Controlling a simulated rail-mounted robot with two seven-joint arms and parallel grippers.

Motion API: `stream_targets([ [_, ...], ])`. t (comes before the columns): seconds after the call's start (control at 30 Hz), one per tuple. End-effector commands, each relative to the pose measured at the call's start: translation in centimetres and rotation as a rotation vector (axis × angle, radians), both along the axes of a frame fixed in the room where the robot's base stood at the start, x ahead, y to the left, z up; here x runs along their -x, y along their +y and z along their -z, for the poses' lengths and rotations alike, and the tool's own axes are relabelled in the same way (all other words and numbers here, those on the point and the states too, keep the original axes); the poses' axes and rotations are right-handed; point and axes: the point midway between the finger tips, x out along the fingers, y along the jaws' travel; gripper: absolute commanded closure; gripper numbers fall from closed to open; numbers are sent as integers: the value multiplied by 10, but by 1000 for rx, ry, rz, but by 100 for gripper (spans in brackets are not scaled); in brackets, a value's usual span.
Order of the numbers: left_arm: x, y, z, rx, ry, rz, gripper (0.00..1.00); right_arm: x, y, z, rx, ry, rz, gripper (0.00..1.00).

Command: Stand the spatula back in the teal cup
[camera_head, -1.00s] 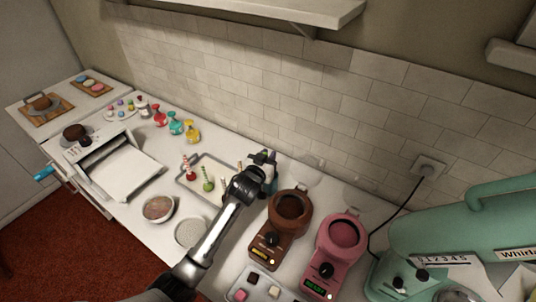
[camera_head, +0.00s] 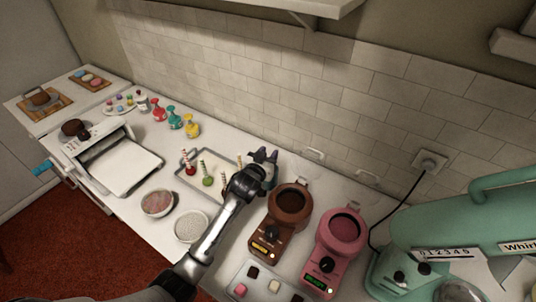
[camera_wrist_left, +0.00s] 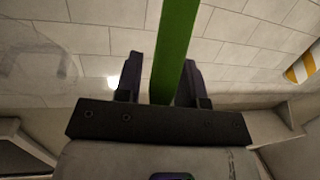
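My left gripper (camera_head: 263,156) is over the counter at the back, by the rear right end of the grey tray. In the left wrist view its two dark fingers (camera_wrist_left: 160,78) stand apart. A long green strip (camera_wrist_left: 174,45), perhaps the spatula, runs up between them; a gap shows on its left side, and its right edge is close to the other finger. A pale greenish shape (camera_head: 270,175) shows beside the gripper in the head view, mostly hidden; I cannot tell whether it is the teal cup. My right gripper is not in view.
The brown melting pot (camera_head: 290,200) and pink melting pot (camera_head: 343,227) stand close to the right of my left arm. The grey tray (camera_head: 216,159) holds cake pops at its left. Two bowls (camera_head: 157,203) (camera_head: 191,227) sit in front. The tiled wall is close behind.

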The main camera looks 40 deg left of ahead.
Motion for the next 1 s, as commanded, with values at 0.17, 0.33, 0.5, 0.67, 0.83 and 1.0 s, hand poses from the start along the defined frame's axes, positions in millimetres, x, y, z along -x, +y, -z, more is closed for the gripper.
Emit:
stream_targets([
  [0.17,0,0,0,0,0,0,50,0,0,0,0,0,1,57],
  [0.33,0,0,0,0,0,0,50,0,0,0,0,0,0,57],
  [0.5,8,-3,0,1,2,0,50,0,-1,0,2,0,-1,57],
  [0.67,32,-10,-3,0,2,1,50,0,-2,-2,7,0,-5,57],
  [0.83,66,-20,-8,1,1,1,50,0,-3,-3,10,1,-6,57],
  [1.0,95,-29,-12,2,2,0,50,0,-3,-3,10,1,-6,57],
])
